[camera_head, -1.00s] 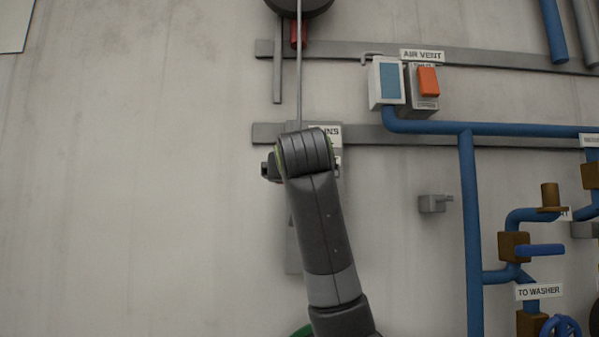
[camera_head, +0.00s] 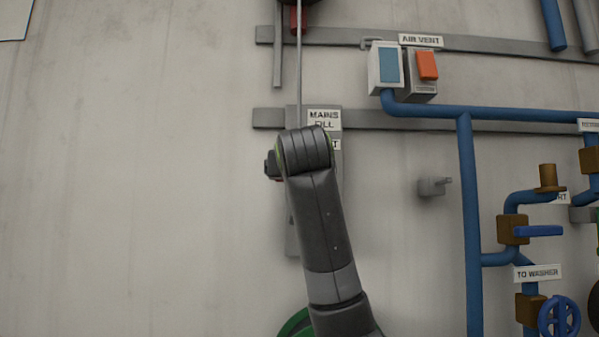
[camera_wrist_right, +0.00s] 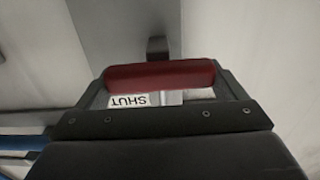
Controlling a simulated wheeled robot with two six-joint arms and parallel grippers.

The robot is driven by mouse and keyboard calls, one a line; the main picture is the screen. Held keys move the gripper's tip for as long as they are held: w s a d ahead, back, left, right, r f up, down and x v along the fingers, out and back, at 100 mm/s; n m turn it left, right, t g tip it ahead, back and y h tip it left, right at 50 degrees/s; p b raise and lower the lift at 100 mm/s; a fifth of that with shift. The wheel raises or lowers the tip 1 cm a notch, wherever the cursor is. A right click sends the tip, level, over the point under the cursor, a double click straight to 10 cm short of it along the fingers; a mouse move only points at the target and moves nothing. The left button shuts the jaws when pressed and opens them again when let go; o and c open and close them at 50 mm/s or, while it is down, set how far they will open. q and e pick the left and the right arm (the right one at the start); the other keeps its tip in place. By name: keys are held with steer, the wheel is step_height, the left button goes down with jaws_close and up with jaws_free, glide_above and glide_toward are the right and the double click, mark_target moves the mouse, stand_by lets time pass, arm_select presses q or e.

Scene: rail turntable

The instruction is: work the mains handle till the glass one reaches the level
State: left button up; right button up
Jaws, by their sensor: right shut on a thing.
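The red mains handle (camera_wrist_right: 160,75) lies crosswise between the fingers of my right gripper (camera_wrist_right: 162,88), which is shut on it. A SHUT label (camera_wrist_right: 130,101) shows just beneath it in the wrist view. In the head view my right wrist hides most of the gripper and handle, below the MAINS label (camera_head: 324,119). A thin rod (camera_head: 299,75) runs up from there to a dark round part at the top edge. A white box with a blue window (camera_head: 386,68) stands beside the AIR VENT label (camera_head: 421,40). Any level mark on it is too small to tell. My left gripper is out of view.
Blue pipes (camera_head: 467,210) with brown valves and a blue handwheel (camera_head: 559,318) fill the right. An orange switch (camera_head: 427,66) sits right of the windowed box. A small grey fitting (camera_head: 433,187) juts from the wall.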

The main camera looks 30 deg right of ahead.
steer(key=shift+f, duration=0.1)
steer(key=o, duration=1.1)
steer(key=shift+s+a+f, duration=0.1)
steer(key=shift+s+a, duration=0.1)
steer(key=shift+s, duration=0.15)
steer(key=b+v, duration=0.9)
steer(key=v, duration=0.7)
steer(key=shift+s, duration=0.25)
steer(key=shift+a, duration=0.15)
